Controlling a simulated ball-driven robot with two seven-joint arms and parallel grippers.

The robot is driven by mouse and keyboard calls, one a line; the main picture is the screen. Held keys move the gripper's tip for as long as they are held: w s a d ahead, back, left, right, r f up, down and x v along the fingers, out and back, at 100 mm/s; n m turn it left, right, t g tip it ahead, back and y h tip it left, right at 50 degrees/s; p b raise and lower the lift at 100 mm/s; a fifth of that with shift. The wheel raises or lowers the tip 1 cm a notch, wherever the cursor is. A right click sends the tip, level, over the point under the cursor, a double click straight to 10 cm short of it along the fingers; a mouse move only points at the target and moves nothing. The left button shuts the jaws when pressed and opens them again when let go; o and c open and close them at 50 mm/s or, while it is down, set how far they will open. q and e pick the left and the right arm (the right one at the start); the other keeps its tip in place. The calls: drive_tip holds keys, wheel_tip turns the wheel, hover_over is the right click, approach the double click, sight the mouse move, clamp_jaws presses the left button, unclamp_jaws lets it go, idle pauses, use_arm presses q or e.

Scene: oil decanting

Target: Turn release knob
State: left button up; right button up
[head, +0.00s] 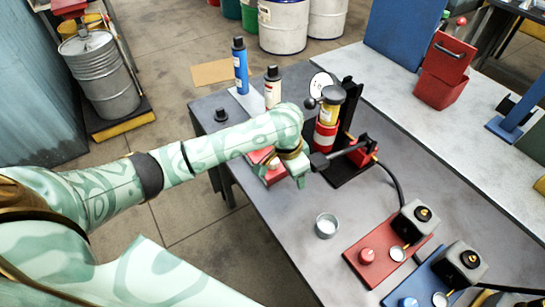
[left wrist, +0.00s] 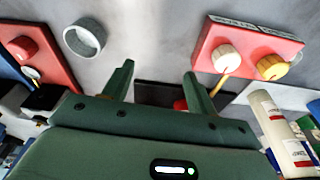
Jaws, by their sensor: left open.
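My left gripper (head: 300,180) hangs over the grey table, beside the black pump handle (head: 340,154). In the left wrist view its two fingers (left wrist: 159,70) stand apart with nothing between their tips. A red plate (left wrist: 243,46) there carries a cream knob (left wrist: 225,57) and a yellow knob (left wrist: 270,67), right of the fingers and apart from them. In the head view my wrist partly hides this plate (head: 264,158). I cannot tell which knob is the release knob. A red and yellow cylinder (head: 327,122) stands on a black base behind the gripper. My right gripper is not in view.
A metal cup (head: 327,226) stands on the table (head: 285,235) in front of the gripper. Red (head: 350,262) and blue (head: 388,296) plates with knobs lie front right. Blue (head: 240,68) and cream (head: 272,88) bottles stand at the back. A black hose (head: 394,185) crosses the table.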

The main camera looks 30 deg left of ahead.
use_arm(q)
drive_tip(key=w+a+r+n+g+y, duration=0.1)
drive_tip(key=w+a+r+n, duration=0.15)
drive_tip(key=a+r, duration=0.2)
drive_tip(key=w+a+r+n+g, duration=0.1)
drive_tip(key=w+a+r, duration=0.25)
drive_tip(key=r, duration=0.25)
drive_tip(key=b, duration=0.7)
approach(273, 162)
drive_tip(key=f, duration=0.8)
drive_tip(key=shift+w+a+f, duration=0.25)
drive_tip(key=shift+w+f, duration=0.05)
drive_tip(key=shift+f, duration=0.4)
drive_tip(key=c, duration=1)
